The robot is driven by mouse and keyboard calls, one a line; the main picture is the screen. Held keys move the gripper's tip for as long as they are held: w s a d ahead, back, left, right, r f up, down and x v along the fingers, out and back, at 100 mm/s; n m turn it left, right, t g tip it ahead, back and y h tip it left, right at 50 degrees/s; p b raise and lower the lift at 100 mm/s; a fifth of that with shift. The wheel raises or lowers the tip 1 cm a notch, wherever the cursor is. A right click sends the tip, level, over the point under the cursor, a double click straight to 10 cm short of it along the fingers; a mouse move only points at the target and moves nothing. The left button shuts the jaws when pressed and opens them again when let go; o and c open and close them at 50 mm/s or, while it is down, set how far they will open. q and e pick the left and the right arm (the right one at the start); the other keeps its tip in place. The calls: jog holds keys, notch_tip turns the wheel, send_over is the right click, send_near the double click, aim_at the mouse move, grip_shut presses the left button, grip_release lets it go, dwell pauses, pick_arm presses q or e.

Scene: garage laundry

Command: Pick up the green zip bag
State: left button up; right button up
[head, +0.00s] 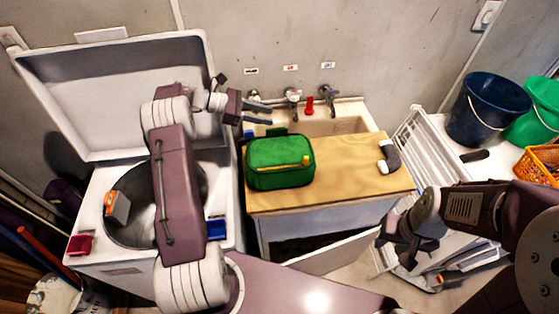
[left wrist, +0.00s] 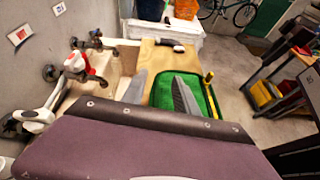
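The green zip bag (head: 280,165) lies on the wooden counter top, with a yellow zip along its front edge. In the left wrist view the bag (left wrist: 200,92) shows beyond my fingers, partly hidden by one of them. My left gripper (head: 258,112) is open and empty, above and behind the bag near the sink's left edge. Its two fingers stand apart in the left wrist view (left wrist: 158,92). My right gripper (head: 397,250) is empty and looks open, at the right in front of the counter, away from the bag.
The wooden counter (head: 350,175) has a sink (head: 335,125) with taps behind it, and a grey-white brush (head: 389,156) at its right end. An open-lidded washer (head: 100,210) stands left under my left arm. A white drying rack (head: 425,150) and buckets (head: 485,108) are at right.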

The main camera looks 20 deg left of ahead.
aim_at(272, 129)
pick_arm(q)
jog(key=shift+n+t, duration=0.5)
jog(key=shift+n, duration=0.3)
jog(key=a+f, duration=0.1)
jog(key=s+a+f, duration=0.1)
jog(key=a+f, duration=0.1)
jog(key=a, duration=0.1)
jog(key=shift+s+a+f, duration=0.1)
jog(key=shift+s+f, duration=0.1)
jog(key=shift+s, duration=0.2)
jog(key=shift+w+d, duration=0.1)
jog(key=shift+d, duration=0.2)
jog(key=p+x, duration=0.1)
jog(key=x, duration=0.2)
jog(key=shift+w+d+f+p, duration=0.1)
jog(key=shift+w+d+p, duration=0.1)
jog(key=shift+p, duration=0.15)
jog(key=shift+f, duration=0.1)
jog(key=x, duration=0.1)
jog(key=p+x, duration=0.1)
jog(key=x, duration=0.1)
jog(key=p+x, duration=0.1)
jog(key=x, duration=0.1)
jog(key=shift+s+d+f, duration=0.1)
jog(key=shift+s, duration=0.25)
jog(key=shift+w+d+f, duration=0.1)
grip_shut()
